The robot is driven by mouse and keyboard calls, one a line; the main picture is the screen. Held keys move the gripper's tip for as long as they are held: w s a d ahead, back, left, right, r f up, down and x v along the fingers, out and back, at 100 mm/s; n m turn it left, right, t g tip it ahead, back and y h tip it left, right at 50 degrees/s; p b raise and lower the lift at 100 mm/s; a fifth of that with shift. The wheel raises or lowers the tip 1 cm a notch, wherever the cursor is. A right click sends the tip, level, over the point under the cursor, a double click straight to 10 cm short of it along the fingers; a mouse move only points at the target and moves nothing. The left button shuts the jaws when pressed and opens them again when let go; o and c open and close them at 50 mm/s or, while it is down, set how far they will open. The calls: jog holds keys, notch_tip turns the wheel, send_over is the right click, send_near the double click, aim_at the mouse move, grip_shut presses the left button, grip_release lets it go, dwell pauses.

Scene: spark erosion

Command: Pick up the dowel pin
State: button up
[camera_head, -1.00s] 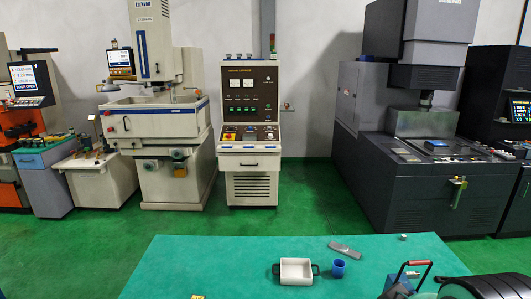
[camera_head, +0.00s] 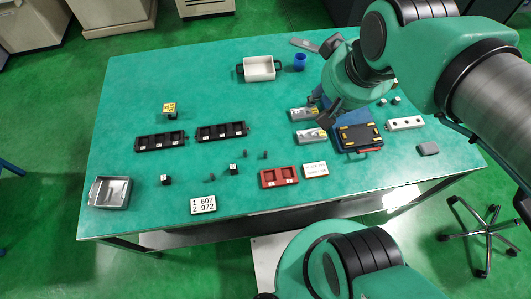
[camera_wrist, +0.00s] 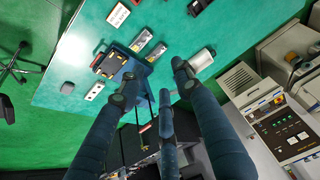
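Several small dark upright pieces stand on the green table (camera_head: 130,100) in the head view: one small dark cylinder (camera_head: 245,154), another beside it (camera_head: 265,154), and one nearer the front (camera_head: 211,177). I cannot tell whether any of them is the dowel pin. Two small pale pieces (camera_head: 396,100) lie at the right, also too small to identify. My gripper (camera_head: 320,106) is above the right part of the table, away from the dark cylinders. In the wrist view my gripper (camera_wrist: 155,85) has its fingers spread, with nothing held between them.
Silver blocks (camera_head: 311,136) and a dark tray (camera_head: 358,138) lie near my gripper.

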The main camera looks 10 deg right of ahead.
jog(key=w+a+f+g, duration=0.1)
jog(key=w+a+f, duration=0.2)
jog(key=w+f, duration=0.35)
jog(key=m+g+b, duration=0.2)
jog(key=g+b, duration=0.1)
jog(key=g, duration=0.1)
send_over(266, 154)
jog(key=w, duration=0.1)
notch_tip(266, 154, down, 26)
jog(key=shift+f, duration=0.5)
notch_tip(266, 154, down, 8)
jog(key=shift+f+b, duration=0.25)
jog(key=shift+b, duration=0.85)
